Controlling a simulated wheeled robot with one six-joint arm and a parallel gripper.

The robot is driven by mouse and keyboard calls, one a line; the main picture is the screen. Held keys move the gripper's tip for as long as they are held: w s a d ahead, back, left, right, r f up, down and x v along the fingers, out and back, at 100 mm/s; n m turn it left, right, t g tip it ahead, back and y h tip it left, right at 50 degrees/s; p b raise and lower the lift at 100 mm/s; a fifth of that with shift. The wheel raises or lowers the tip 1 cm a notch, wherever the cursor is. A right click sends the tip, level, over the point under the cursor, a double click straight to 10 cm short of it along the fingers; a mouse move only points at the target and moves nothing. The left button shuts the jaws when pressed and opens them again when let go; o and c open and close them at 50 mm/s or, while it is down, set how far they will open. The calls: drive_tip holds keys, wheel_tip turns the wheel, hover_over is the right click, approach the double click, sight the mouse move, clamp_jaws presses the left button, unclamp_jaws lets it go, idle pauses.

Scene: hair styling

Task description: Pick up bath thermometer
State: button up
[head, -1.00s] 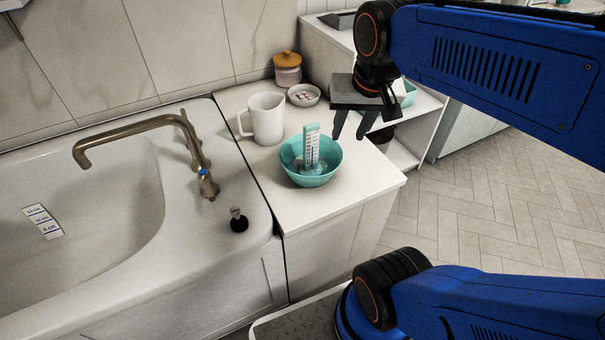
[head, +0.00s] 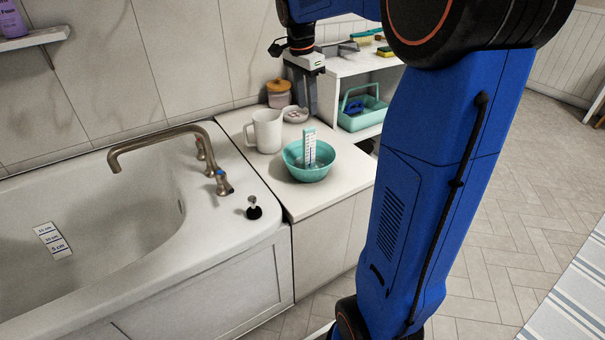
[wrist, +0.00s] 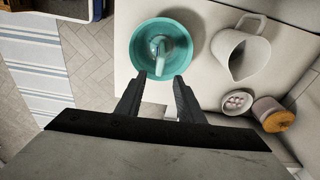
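The bath thermometer (head: 310,147) is a white and teal upright piece with a blue scale. It stands in a teal bowl (head: 312,174) on the white counter and sticks up above the rim. In the wrist view the thermometer (wrist: 160,48) shows inside the bowl (wrist: 137,48), beyond my fingertips. My gripper (wrist: 160,77) is open and empty, its two dark fingers apart and pointing toward the bowl. In the head view my gripper (head: 307,108) hangs behind the thermometer; its fingers overlap there. The thermometer's lower end is partly hidden by the bowl.
A white jug (head: 267,132) stands left of the bowl. A small white dish (head: 295,115) and a jar with an orange lid (head: 278,93) stand behind. A bathtub with a tap (head: 160,134) is at left, a shelf with a teal caddy (head: 362,122) at right.

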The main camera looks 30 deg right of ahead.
drive_tip(key=shift+w+f, duration=0.15)
drive_tip(key=shift+f, duration=0.15)
hover_over(310, 166)
drive_tip(key=f, duration=1.1)
drive_tip(key=w+f, duration=0.1)
drive_tip(key=f, duration=0.5)
drive_tip(key=shift+d, duration=0.25)
clamp_jaws()
